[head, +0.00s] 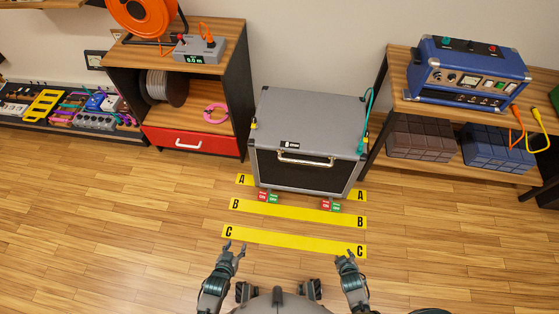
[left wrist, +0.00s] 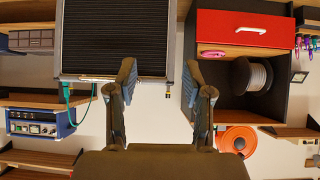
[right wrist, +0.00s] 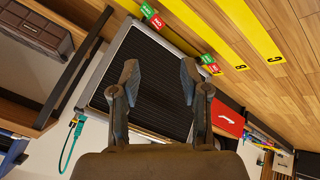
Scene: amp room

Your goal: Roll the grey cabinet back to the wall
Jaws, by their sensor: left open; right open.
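The grey cabinet (head: 309,125) stands near the back wall between two shelf units, its dark grille front (head: 300,175) and bar handle (head: 306,159) facing me. Its front edge is close to the yellow A strip (head: 246,180). Red and green tabs (head: 268,197) show at its front foot on the left, and another pair (head: 331,204) on the right. My left gripper (head: 234,247) is open and empty near the C strip's left end. My right gripper (head: 346,257) is open and empty near its right end. Both are apart from the cabinet. The grille also shows in the left wrist view (left wrist: 115,40) and right wrist view (right wrist: 150,80).
Yellow strips B (head: 298,213) and C (head: 294,241) lie on the wood floor before me. A shelf unit with a red drawer (head: 190,141) stands left of the cabinet. A shelf with a blue amp (head: 470,73) stands right. A teal cable (head: 368,110) hangs by the cabinet's right side.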

